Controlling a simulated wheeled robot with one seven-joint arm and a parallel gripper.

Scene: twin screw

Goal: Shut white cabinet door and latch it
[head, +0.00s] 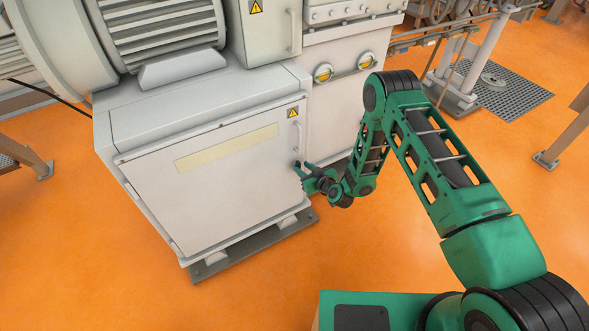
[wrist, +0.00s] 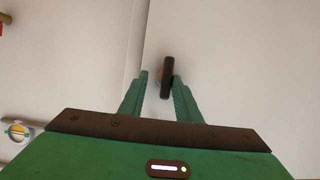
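The white cabinet door (head: 215,195) is on the front of the low grey-white cabinet and looks closed or nearly so; I cannot tell whether it is fully flush. A slim handle (head: 299,132) is at its upper right. A small dark latch (wrist: 166,77) sits near the door's right edge, and the gripper partly hides it in the head view. My gripper (head: 303,174) is at that edge. In the wrist view its green fingers (wrist: 160,76) are spread around the latch, with the latch close to the right fingertip. It does not look clamped.
A large motor housing (head: 165,30) rests above. Orange floor (head: 80,230) is open in front and to the left. A metal stand (head: 460,90) is at the back right.

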